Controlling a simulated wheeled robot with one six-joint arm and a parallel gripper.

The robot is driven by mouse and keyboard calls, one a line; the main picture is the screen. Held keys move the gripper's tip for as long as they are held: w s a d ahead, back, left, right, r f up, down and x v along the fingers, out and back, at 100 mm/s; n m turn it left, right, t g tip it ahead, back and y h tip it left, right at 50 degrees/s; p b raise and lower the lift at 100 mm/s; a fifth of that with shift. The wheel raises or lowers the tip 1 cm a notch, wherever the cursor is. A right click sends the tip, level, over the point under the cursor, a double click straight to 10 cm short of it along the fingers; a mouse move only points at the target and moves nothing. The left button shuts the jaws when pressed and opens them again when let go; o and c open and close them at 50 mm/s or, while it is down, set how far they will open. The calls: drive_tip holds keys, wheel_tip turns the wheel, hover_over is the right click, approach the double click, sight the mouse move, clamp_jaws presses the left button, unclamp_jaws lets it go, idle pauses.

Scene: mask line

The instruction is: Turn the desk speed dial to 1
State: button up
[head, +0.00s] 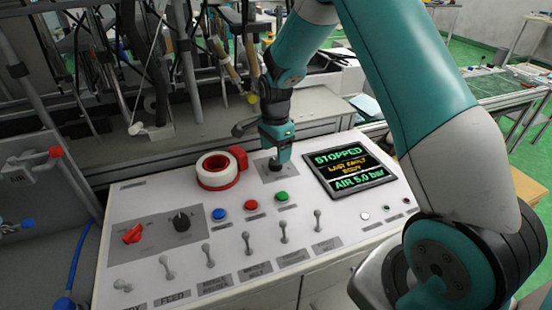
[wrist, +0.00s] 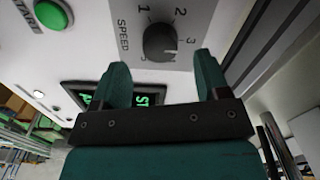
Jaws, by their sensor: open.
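The speed dial is a dark round knob (wrist: 160,43) on a grey plate marked SPEED, with the numbers 1, 2 and 3 around it in the wrist view. The knob's pointer seems to face the side near 3, but it is too small to be sure. My gripper (wrist: 161,60) is open, its two teal fingers apart, with the knob between and just beyond the fingertips. I cannot tell whether they touch it. In the head view my gripper (head: 275,160) points down over the grey dial plate (head: 287,177) and mostly hides the knob.
A display (head: 350,165) reading STOPPED and AIR 5.0 bar is right of the dial. A white tape roll (head: 216,170) with red parts is to its left. Green (head: 282,196), red (head: 251,204) and blue (head: 219,214) buttons and several toggle levers are in front.

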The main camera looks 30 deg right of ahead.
sight(275, 161)
drive_tip(key=shift+f, duration=1.8)
drive_tip(key=c, duration=0.9)
drive_tip(key=shift+n, duration=0.3)
